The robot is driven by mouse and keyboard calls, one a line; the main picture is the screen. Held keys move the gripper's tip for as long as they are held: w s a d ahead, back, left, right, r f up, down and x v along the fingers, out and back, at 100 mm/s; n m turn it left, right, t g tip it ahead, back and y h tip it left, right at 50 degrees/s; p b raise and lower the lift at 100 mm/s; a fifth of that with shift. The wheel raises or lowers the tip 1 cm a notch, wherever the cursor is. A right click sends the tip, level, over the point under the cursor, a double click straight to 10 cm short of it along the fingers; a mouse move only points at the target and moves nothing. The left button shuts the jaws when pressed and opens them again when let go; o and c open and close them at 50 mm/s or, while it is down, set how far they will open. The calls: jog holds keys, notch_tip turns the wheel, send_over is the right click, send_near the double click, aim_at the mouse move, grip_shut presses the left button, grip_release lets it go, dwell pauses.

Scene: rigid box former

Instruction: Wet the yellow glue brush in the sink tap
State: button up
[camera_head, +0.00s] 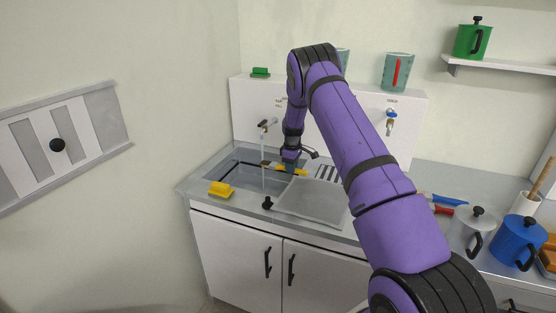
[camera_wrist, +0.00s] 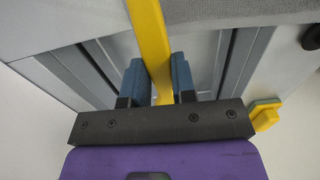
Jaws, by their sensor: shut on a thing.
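The yellow glue brush (camera_head: 291,170) is held roughly level over the sink (camera_head: 240,175). Its handle (camera_wrist: 150,40) runs between the blue fingers of my gripper (camera_wrist: 158,82) in the wrist view. My gripper (camera_head: 290,165) is shut on the handle and points down. The sink tap (camera_head: 264,124) is on the back panel, and a thin pale stream of water (camera_head: 263,155) falls from it into the basin. The brush's dark left end lies close to the stream in the head view; I cannot tell whether they touch. The brush end is out of the wrist view.
A yellow block-like object (camera_head: 220,189) sits on the sink's front left rim. A black knob (camera_head: 267,203) stands at the front edge. A second tap (camera_head: 390,118) is at the right. A grey pot (camera_head: 472,232) and blue pot (camera_head: 517,240) stand on the right counter.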

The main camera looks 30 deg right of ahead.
jog(key=s+a+r, duration=0.1)
jog(key=s+r, duration=0.3)
jog(key=shift+s+a, duration=0.3)
jog(key=shift+s, duration=0.1)
